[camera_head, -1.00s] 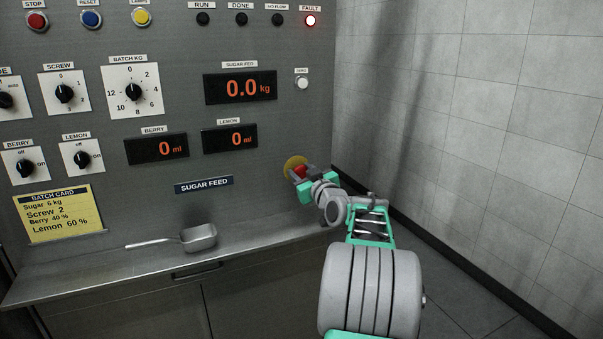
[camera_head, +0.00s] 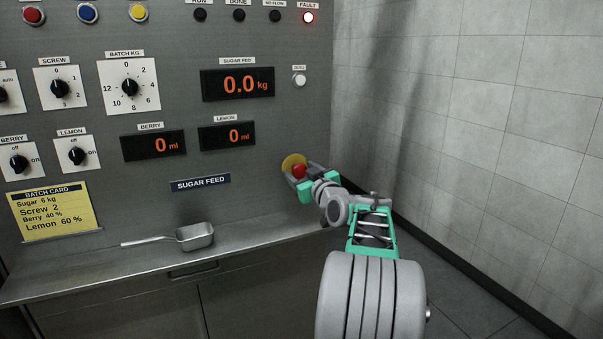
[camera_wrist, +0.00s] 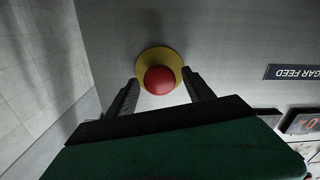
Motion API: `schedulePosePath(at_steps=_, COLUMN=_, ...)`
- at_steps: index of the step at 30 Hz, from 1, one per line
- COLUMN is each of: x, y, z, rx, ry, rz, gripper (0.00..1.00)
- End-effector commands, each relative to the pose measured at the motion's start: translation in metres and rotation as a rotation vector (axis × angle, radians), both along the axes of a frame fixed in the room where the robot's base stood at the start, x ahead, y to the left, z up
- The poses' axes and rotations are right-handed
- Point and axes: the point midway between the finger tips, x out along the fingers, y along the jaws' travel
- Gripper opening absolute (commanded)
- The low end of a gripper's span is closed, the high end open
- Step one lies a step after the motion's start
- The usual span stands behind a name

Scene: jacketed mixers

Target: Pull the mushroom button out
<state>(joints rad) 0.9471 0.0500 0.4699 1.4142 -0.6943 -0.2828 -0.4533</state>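The mushroom button (camera_head: 299,171) is a red dome on a round yellow plate (camera_head: 289,161), low on the right side of the grey panel. In the wrist view the red button (camera_wrist: 159,80) sits in front of the yellow plate (camera_wrist: 160,55), between my fingers. My gripper (camera_head: 303,175) is at the button in the head view. In the wrist view my gripper (camera_wrist: 160,92) is open, one dark finger on each side of the button. A gap shows between the button and each finger. How far in the button sits cannot be told.
A steel shelf (camera_head: 110,270) runs below the panel and carries a metal scoop (camera_head: 195,237). A tiled wall (camera_head: 470,110) stands close on the right. A SUGAR FEED label (camera_head: 201,182) is left of the button.

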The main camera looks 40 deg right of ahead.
Motion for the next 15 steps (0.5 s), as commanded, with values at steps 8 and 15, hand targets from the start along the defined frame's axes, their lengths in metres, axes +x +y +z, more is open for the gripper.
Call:
schedulePosePath(at_steps=8, x=-0.003, y=0.0, z=0.001, rx=-0.001, ry=-0.001, rz=-0.002, gripper=0.63)
schedulePosePath(at_steps=15, x=-0.044, y=0.011, z=0.0, rx=-0.001, ry=-0.001, rz=-0.005, gripper=0.63)
